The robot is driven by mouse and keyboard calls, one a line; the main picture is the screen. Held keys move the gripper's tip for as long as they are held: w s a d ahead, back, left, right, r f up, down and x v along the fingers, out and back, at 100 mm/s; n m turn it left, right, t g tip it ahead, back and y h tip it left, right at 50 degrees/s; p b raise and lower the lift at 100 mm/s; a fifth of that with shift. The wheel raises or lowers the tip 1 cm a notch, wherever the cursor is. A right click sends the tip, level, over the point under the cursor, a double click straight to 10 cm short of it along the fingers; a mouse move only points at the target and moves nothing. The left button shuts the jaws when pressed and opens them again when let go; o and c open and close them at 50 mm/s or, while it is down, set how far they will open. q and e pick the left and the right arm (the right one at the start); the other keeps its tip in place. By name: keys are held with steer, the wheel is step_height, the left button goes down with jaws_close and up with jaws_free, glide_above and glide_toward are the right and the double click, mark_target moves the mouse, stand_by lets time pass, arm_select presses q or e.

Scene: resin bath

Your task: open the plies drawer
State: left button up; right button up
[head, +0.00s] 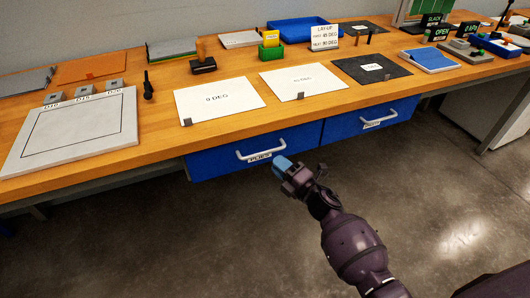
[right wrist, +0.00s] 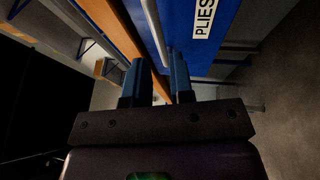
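The plies drawer (head: 215,164) is a blue front under the wooden bench top, with a pale bar handle (head: 262,152) and a PLIES label (head: 260,158). It looks shut. My right gripper (head: 278,165) is just in front of the handle's right end. In the right wrist view its two blue fingers (right wrist: 156,82) are apart, with nothing held between them. The pale handle (right wrist: 155,28) shows ahead, in line with the gap between the fingers. The PLIES label (right wrist: 203,18) is to its right. I cannot tell whether the fingers touch the handle. My left gripper is not in view.
A second blue drawer (head: 340,127) with a handle is to the right. On the bench (head: 226,73) lie a 0 DEG sheet (head: 215,94), another white sheet (head: 301,77), a dark sheet and a white framed board (head: 75,130). The floor in front is clear.

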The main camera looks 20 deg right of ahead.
mark_target(265, 153)
steer(key=shift+x, duration=3.05)
steer(key=shift+c, duration=0.3)
jaws_close()
